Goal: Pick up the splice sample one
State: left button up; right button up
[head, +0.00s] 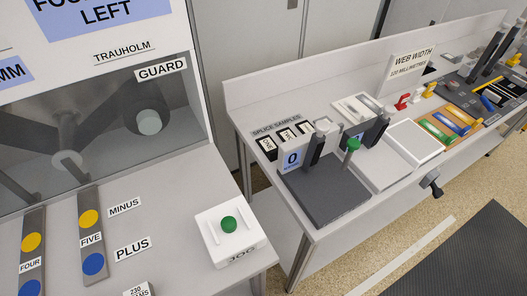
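Splice sample one (268,145) is the leftmost, a pale piece with a dark top and a small white tag that reads ONE. Two similar tagged pieces (287,135) stand to its right; their small tags are hard to read. Neither of my grippers shows in the head view.
A dark plate device with upright posts (318,195), a blue 0 display (292,159) and a green knob (353,144) stands just in front of the samples. A machine with a JOG button (229,224) fills the left. A white tray (413,141) lies right.

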aim_at(267, 144)
jog(key=j+u, duration=0.4)
jog(key=j, duration=0.3)
jog(key=j+u, duration=0.4)
jog(key=j, duration=0.35)
